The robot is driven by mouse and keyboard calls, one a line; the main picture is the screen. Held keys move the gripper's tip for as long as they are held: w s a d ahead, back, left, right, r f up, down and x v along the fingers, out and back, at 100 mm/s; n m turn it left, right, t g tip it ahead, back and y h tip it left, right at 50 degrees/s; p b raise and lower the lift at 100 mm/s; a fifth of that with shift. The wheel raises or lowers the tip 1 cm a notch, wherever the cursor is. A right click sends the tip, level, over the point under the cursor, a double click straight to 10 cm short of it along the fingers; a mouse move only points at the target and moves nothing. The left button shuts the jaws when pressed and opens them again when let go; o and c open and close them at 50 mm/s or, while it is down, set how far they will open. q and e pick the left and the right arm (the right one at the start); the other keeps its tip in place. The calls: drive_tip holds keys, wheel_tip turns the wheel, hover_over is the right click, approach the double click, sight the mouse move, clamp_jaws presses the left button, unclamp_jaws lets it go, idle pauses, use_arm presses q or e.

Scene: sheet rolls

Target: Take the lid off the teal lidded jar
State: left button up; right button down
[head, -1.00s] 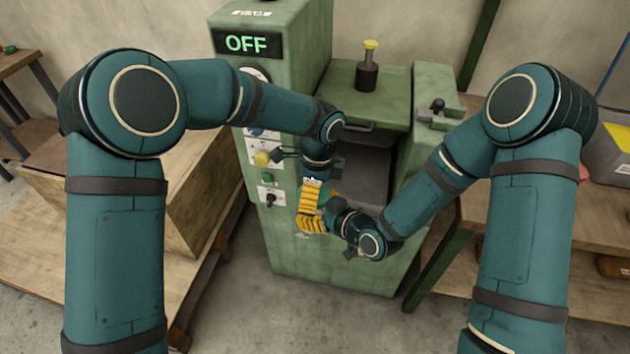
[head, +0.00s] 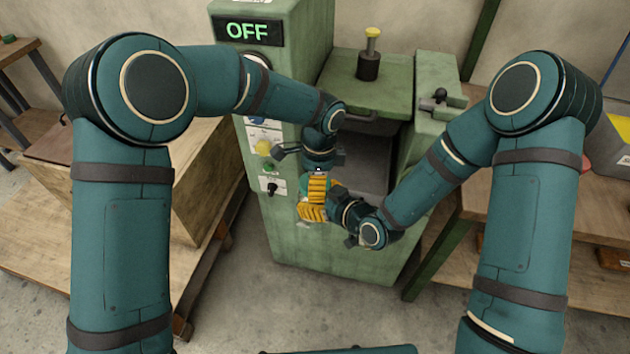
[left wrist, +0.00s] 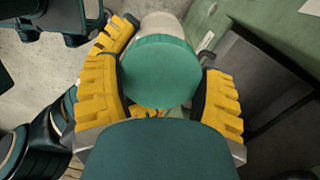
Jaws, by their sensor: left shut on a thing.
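The teal lidded jar shows best in the left wrist view. Its round teal lid (left wrist: 160,72) faces the camera, and its pale body (left wrist: 163,25) shows beyond the lid. My left gripper (left wrist: 165,95) is shut on the lid, with one yellow finger on each side. In the head view, my left gripper (head: 318,188) points down in front of the green machine. A sliver of teal beside its fingers is probably the lid. My right gripper (head: 313,212) is just below it, close to the jar. The fingers hide most of the jar, and whether the right fingers touch its body is unclear.
The green machine (head: 310,245), with an OFF display (head: 254,31), stands right behind the grippers. A wooden crate (head: 205,185) is at left. A wooden bench (head: 545,225) is at right. Bare concrete floor lies in front.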

use_arm(q)
drive_tip(key=o, duration=1.3)
drive_tip(key=shift+c, duration=0.2)
drive_tip(key=shift+r, duration=0.15)
drive_tip(key=shift+w+d+r, duration=0.1)
drive_tip(key=shift+r, duration=1)
drive_tip(key=shift+d+r, duration=0.1)
drive_tip(key=shift+r, duration=0.95)
drive_tip(key=shift+r+m, duration=1.5)
drive_tip(key=shift+a+f, duration=0.2)
drive_tip(key=shift+f, duration=3.6)
